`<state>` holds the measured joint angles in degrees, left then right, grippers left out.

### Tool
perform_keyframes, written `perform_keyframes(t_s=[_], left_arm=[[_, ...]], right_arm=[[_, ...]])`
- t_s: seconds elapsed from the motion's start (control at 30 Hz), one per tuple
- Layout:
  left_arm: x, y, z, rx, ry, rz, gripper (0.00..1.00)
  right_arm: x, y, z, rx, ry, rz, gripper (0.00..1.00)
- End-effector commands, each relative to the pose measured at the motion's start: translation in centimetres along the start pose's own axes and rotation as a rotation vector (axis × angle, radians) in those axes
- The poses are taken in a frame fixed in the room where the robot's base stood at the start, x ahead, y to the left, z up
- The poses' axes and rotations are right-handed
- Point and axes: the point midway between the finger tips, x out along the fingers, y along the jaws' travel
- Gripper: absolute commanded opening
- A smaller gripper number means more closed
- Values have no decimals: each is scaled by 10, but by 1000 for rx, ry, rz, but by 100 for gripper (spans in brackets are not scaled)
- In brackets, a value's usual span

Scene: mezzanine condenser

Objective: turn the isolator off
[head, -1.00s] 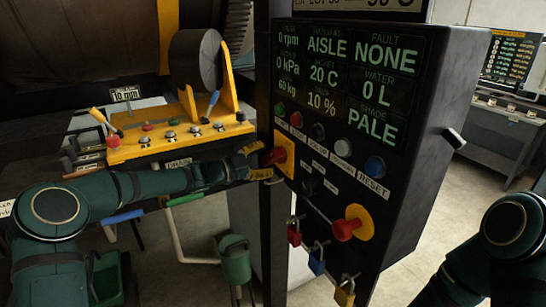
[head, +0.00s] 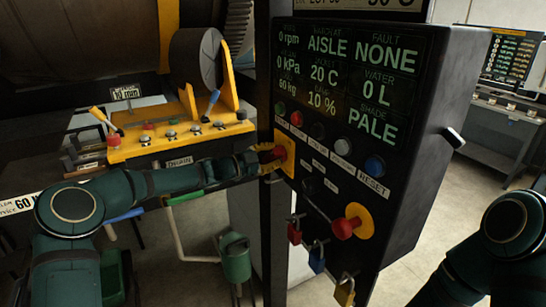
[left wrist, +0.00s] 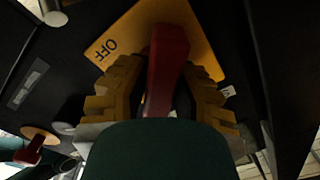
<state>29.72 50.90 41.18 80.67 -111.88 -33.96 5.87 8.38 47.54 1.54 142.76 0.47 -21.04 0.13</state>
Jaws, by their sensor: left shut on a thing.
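The isolator is a red handle on a yellow plate (head: 290,158) on the front of the dark control panel. My left gripper (head: 267,155) is at this handle. In the left wrist view, the red handle (left wrist: 168,62) stands between the yellow fingers of my left gripper (left wrist: 165,92), which is shut on it. The yellow plate (left wrist: 125,35) lies behind with the word OFF showing at its left corner. The handle's lower end is hidden by the gripper. My right gripper is outside the view; only part of my right arm shows.
Another red knob on a yellow disc (head: 354,221) sits lower right on the panel. Coloured padlocks (head: 317,257) hang below. A row of push buttons (head: 340,146) runs under the display. A yellow lever console (head: 170,137) stands to the left, close above my left arm.

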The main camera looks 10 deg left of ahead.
Motion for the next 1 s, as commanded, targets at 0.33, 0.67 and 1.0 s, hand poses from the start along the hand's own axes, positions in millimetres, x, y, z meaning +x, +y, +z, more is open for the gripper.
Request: perform_keyframes(t_s=[0.33,0.67,1.0], left_arm=[[1,0,0,58,1,-1,0],[1,0,1,294,2,-2,0],[1,-1,-1,619,3,-3,0]], right_arm=[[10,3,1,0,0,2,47],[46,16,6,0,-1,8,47],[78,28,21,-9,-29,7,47]])
